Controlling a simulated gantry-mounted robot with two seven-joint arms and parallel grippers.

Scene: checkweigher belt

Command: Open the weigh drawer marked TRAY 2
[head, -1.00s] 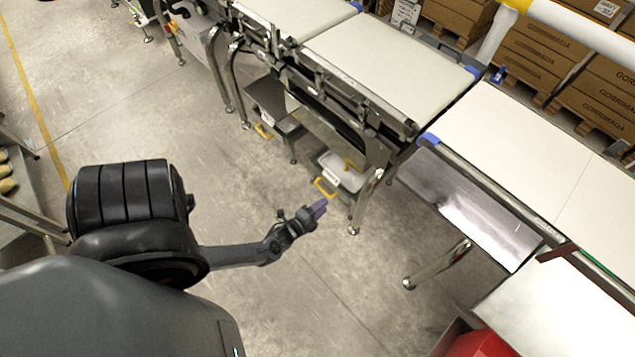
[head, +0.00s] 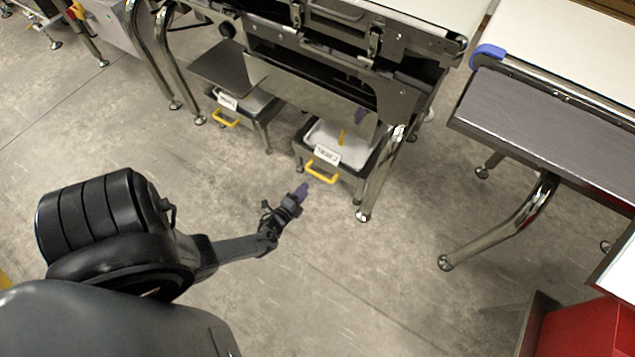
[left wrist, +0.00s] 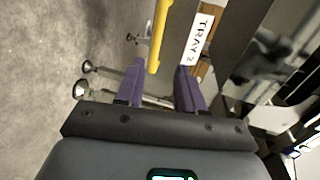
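The TRAY 2 drawer (head: 368,160) sits low under the checkweigher belt, right of a second drawer; its pale inside shows from above. Its white label (head: 327,155) reads TRAY 2 and also shows in the left wrist view (left wrist: 199,38). Its yellow handle (head: 321,174) is on the front, below the label. My left gripper (head: 301,191) is in front of the handle, a little lower and to the left, apparently apart from it. In the left wrist view its purple fingers (left wrist: 160,70) are spread and empty, with the yellow handle (left wrist: 159,35) ahead between them. My right gripper is not in view.
A second drawer with a yellow handle (head: 226,119) is to the left under the same belt. A steel leg (head: 378,175) stands close to the right of TRAY 2. A red bin (head: 585,340) is at the lower right. The floor in front of the drawers is clear.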

